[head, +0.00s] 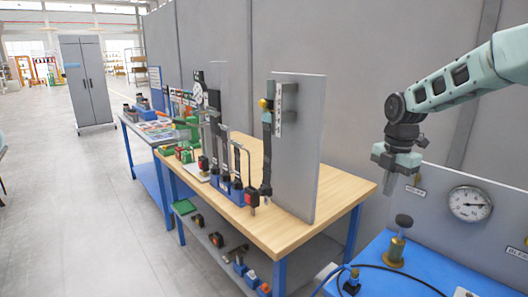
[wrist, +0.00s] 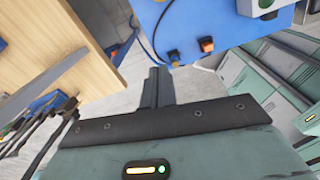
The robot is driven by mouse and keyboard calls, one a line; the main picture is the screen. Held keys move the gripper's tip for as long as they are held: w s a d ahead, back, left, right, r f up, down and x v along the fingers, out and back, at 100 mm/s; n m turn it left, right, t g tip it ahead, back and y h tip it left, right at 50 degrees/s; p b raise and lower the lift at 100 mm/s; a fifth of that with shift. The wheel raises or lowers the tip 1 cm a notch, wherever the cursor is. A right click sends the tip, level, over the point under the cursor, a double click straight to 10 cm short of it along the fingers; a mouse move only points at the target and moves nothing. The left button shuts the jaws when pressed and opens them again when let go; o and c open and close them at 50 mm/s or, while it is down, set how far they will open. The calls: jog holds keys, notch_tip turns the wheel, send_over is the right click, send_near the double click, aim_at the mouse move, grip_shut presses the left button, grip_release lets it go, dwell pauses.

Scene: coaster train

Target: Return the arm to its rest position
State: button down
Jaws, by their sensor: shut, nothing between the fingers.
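My arm (head: 450,85) reaches in from the right side of the head view, and my gripper (head: 391,181) hangs from its end, pointing down. The gripper is in the air to the right of the wooden-topped table and above the left part of the blue bench. In the wrist view the gripper fingers (wrist: 157,85) are together and empty, with grey floor behind them. Neither finger touches anything that I can see.
The wooden table (head: 343,182) carries an upright grey panel (head: 303,150) and several tools. The blue bench (head: 410,262) at lower right holds a brass fitting (head: 397,250), a black hose and a gauge (head: 470,204). Open floor (head: 80,220) lies at left.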

jog(key=s+a+m+b, duration=0.1)
jog(key=s+a+m, duration=0.6)
jog(key=s+a, duration=1.05)
jog(key=s+a+f+m, duration=0.1)
jog(key=s+m, duration=0.3)
jog(key=s, duration=0.6)
jog(key=s+a+f+m, duration=0.2)
jog(key=s+m, duration=0.2)
jog(key=s, duration=0.6)
jog(key=shift+a+f+m+b, duration=0.25)
jog(key=shift+f+m+b, duration=0.05)
jog(key=shift+f+b, duration=0.15)
